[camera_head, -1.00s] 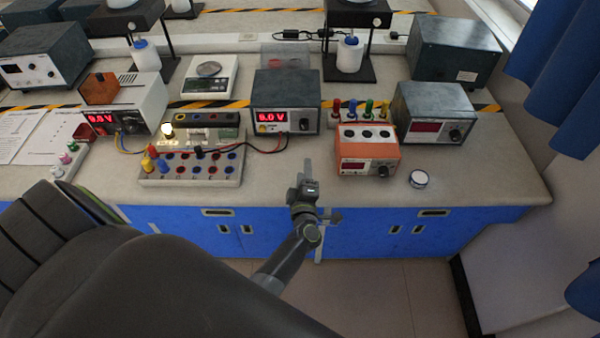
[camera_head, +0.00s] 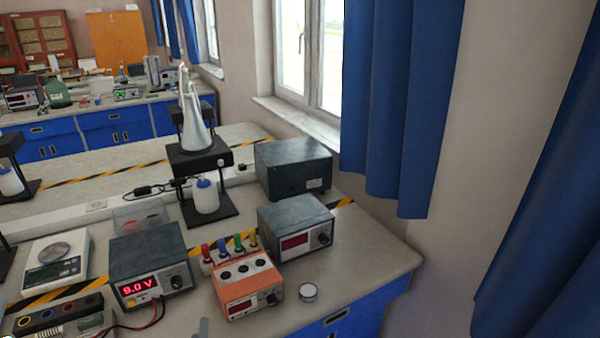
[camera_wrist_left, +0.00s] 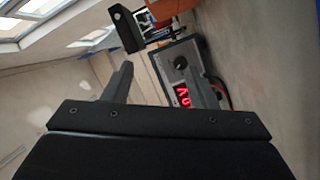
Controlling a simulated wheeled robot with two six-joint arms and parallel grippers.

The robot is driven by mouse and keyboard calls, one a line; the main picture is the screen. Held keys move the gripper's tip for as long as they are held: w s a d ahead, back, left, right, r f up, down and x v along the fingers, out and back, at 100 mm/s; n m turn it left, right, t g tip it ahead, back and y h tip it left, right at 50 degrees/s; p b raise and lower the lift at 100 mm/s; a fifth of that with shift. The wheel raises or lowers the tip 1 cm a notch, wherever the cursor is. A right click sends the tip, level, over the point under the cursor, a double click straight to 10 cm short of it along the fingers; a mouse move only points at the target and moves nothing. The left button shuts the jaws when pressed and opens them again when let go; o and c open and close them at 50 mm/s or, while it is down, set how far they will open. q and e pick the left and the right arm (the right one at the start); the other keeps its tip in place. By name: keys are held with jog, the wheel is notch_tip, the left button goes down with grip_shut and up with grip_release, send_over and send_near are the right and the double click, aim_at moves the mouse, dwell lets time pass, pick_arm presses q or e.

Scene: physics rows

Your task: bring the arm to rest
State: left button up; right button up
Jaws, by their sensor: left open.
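My left gripper (camera_head: 203,327) shows in the head view only as a grey tip at the bottom edge, in front of the bench devices. In the left wrist view one dark finger (camera_wrist_left: 118,82) points up and away from the mount. The jaws are open and I see nothing held between them. A grey power supply (camera_wrist_left: 190,75) with red digits lies ahead in that view, sideways; the finger looks apart from it. My right gripper is in neither view.
A balance (camera_head: 56,262) is at left. Blue curtains (camera_head: 400,100) hang at right.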

pick_arm(q)
jog(key=s+d+m+g+h, duration=0.2)
jog(key=s+m+g+h, duration=0.4)
jog(key=s+m, duration=0.5)
jog(key=s+a+r+m+g+y, duration=0.15)
jog(key=s+a+g, duration=0.25)
jog(key=s, duration=0.6)
jog(key=s+a+m+g+y, duration=0.2)
jog(key=s+a+g+y, duration=0.15)
jog(key=s, duration=0.55)
notch_tip(320, 180, down, 26)
jog(key=a+g+h+b, duration=0.1)
jog(key=a, duration=0.1)
jog(key=s+d+f+g+b, duration=0.1)
jog(key=s+d+f, duration=0.1)
jog(key=s+f, duration=1.3)
jog(key=shift+f+h, duration=0.3)
jog(key=shift+f, duration=0.2)
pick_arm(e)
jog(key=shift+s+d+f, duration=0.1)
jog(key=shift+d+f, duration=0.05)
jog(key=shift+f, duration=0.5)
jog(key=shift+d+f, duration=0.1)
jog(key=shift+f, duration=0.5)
pick_arm(q)
jog(key=shift+s+g, duration=0.1)
jog(key=shift+g, duration=0.15)
